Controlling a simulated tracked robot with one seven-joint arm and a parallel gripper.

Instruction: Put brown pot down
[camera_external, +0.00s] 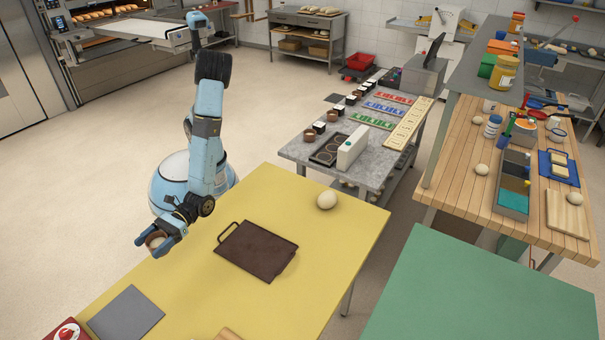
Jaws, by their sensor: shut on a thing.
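The brown pot (154,239) is a small round brown vessel with a pale inside. My gripper (155,242) is shut on it, at the left edge of the yellow table (330,243). The pot looks upright. I cannot tell from this view whether it touches the table top or hangs a little above it. The fingers hide part of its side.
A dark brown tray with handles (255,250) lies mid-table, with a pale dough ball (327,200) behind it. A grey mat (126,313) and a red item (68,331) lie at the near left. Bare yellow surface lies between the gripper, mat and tray.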

